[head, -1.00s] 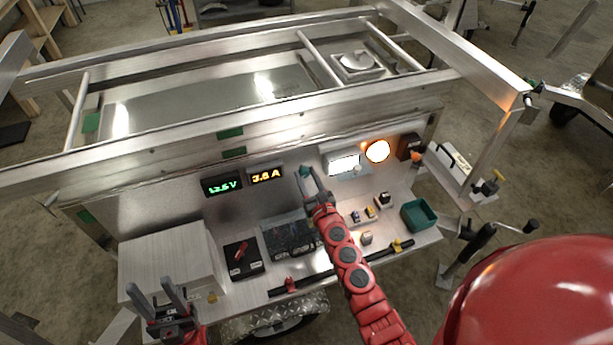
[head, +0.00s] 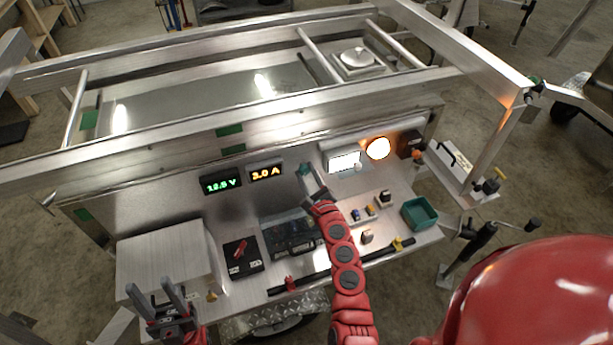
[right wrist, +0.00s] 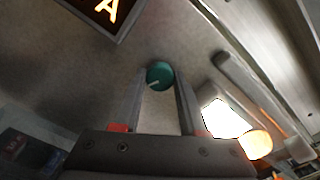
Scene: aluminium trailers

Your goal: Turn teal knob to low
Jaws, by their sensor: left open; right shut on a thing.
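The teal knob (head: 305,169) is on the upright metal panel, to the right of the amber display. In the right wrist view the round teal knob (right wrist: 160,75) shows a pale pointer line toward the lower left. My right gripper (head: 309,177) is shut on the knob, one finger on each side, and it also shows in the right wrist view (right wrist: 160,84). No low marking can be read.
A green voltage display (head: 221,184) and an amber current display (head: 266,173) are left of the knob. A lit white panel (head: 344,162) and an orange lamp (head: 378,148) are at right. The shelf holds a black switch box (head: 243,257) and a teal bin (head: 419,213).

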